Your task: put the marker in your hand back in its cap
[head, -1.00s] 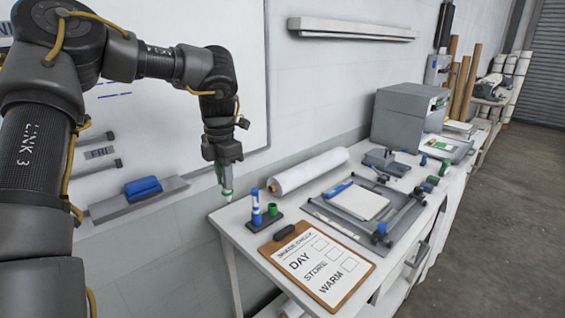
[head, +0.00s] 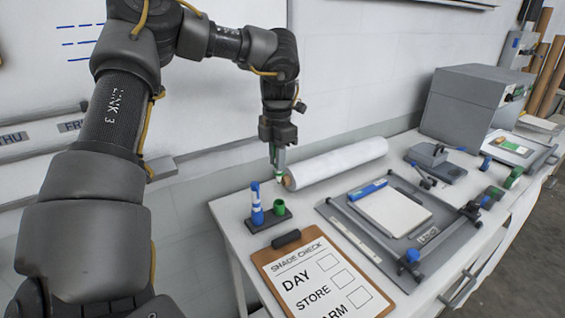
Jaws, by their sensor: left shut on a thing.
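My left gripper (head: 277,146) is shut on the green marker (head: 279,166), which points tip down. The marker hangs above the back left part of the table, in front of the near end of the white roll in the picture. The green cap (head: 279,207) stands open end up in a dark holder (head: 268,223), just below the marker's tip and apart from it. A blue marker (head: 256,205) stands in the same holder, left of the green cap. My right gripper is not in view.
A clipboard (head: 268,262) with a shade-check sheet lies in front of the holder. The white roll (head: 340,160) lies behind it. A grey tray frame (head: 332,216) with paper and a blue tool is to the right. A grey box machine (head: 470,105) stands farther back.

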